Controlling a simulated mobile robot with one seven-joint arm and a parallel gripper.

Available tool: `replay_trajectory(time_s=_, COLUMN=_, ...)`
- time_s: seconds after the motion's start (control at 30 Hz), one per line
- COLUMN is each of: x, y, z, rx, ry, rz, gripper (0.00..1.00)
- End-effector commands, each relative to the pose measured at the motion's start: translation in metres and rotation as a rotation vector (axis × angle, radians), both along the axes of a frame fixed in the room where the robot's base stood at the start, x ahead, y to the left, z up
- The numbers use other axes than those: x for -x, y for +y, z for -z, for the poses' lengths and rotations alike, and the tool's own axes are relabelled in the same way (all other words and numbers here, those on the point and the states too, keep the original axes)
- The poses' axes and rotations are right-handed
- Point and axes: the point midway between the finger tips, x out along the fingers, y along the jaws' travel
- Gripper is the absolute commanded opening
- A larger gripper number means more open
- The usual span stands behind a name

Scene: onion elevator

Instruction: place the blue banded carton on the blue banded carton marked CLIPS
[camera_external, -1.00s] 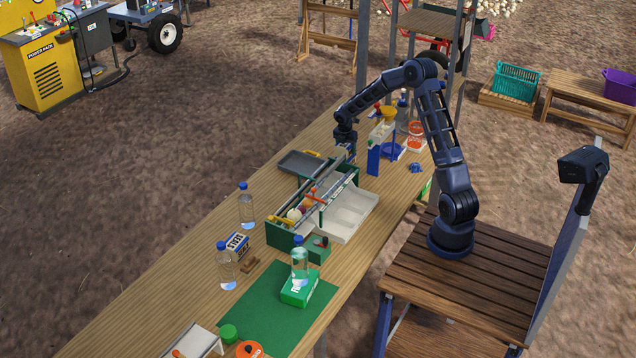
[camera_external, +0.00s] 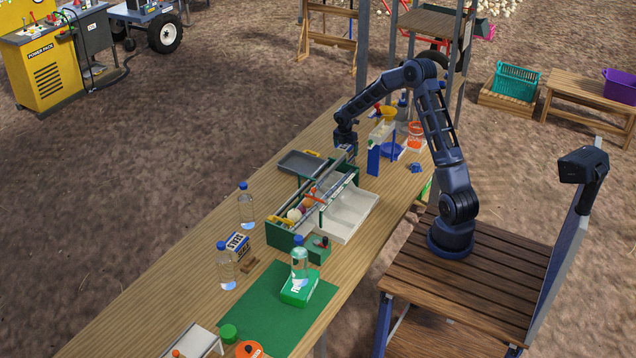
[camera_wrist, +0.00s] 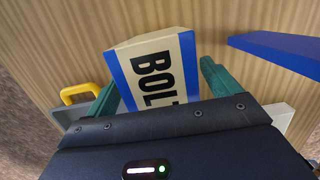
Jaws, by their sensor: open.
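A blue banded carton with black lettering beginning "BOL" (camera_wrist: 155,68) fills the middle of the wrist view. My gripper (camera_wrist: 162,75) is open, with one green finger on each side of this carton; its dark body hides the carton's near end. I cannot tell whether the fingers touch it. In the external view my gripper (camera_external: 345,150) points down at the far end of the green machine, largely hiding the carton there. Another carton with a blue band and dark lettering (camera_external: 237,244) lies on the table left of the machine; its lettering is too small to read surely.
The green machine (camera_external: 283,238) with rails and a white tray (camera_external: 352,212) stands mid-table. A grey tray (camera_external: 300,162) and a blue stand (camera_external: 373,160) flank my gripper. Clear bottles (camera_external: 246,208) (camera_external: 227,268) stand close to the lettered carton. The table's left edge is mostly clear.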

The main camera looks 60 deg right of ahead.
Motion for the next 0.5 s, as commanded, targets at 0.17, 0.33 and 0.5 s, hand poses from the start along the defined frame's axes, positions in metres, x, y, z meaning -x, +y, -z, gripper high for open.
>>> replay_trajectory(time_s=0.17, x=-0.001, y=0.003, z=-0.027, rx=0.002, ry=-0.003, rz=0.001, gripper=0.89)
replay_trajectory(time_s=0.33, x=-0.001, y=0.009, z=-0.062, rx=0.002, ry=-0.004, rz=-0.001, gripper=0.89)
replay_trajectory(time_s=0.5, x=0.0, y=0.013, z=-0.09, rx=0.001, ry=-0.003, rz=0.001, gripper=0.89)
